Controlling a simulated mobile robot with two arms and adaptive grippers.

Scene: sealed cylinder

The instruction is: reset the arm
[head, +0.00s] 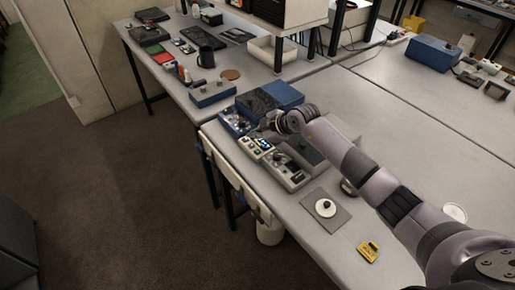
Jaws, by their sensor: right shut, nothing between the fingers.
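My right arm (385,190) reaches in from the lower right across the near table. Its right gripper (268,124) is at the far end of the arm, over the devices near the table's left edge. The gripper is small in the picture and partly hidden by its own wrist; it is shut with nothing seen in it. A cream handheld device with a lit display (256,146) is just below the gripper; I cannot tell if they touch. My left gripper is not in view.
Near the arm are a grey instrument (287,173), blue boxes (284,94), a white disc with a dark knob (326,208) on a grey pad, and a yellow item (369,251). A black mug (206,57) stands on the far table. Floor at left is clear.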

